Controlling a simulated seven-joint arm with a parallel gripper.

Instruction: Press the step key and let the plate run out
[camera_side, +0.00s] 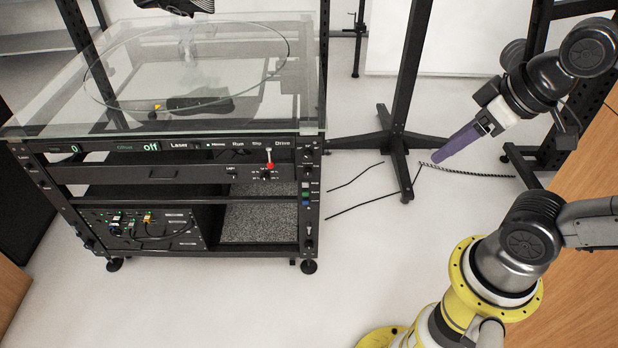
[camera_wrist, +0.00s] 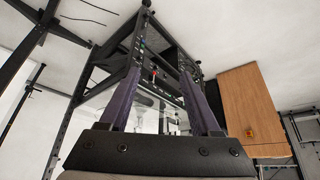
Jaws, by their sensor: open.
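The turntable rig stands at the left in the side view. Its round clear plate (camera_side: 120,62) lies over the top, with a thin dark rim. A small display (camera_side: 66,149) reads 0 and another (camera_side: 152,147) reads "off". On the right front post sit a pale key (camera_side: 306,186), a green key (camera_side: 306,194) and a blue key (camera_side: 306,203); their labels are too small to read. My gripper (camera_side: 436,158) is open, with purple fingers, well right of the rig and touching nothing. In the wrist view my gripper (camera_wrist: 160,69) points toward the rig, its two fingers apart.
A red-based lever (camera_side: 270,160) stands out from the front panel. A black stand (camera_side: 400,135) with spread feet is between my gripper and the rig. Cables (camera_side: 362,203) lie on the floor. A wooden cabinet (camera_side: 590,160) is at the right. Floor before the rig is clear.

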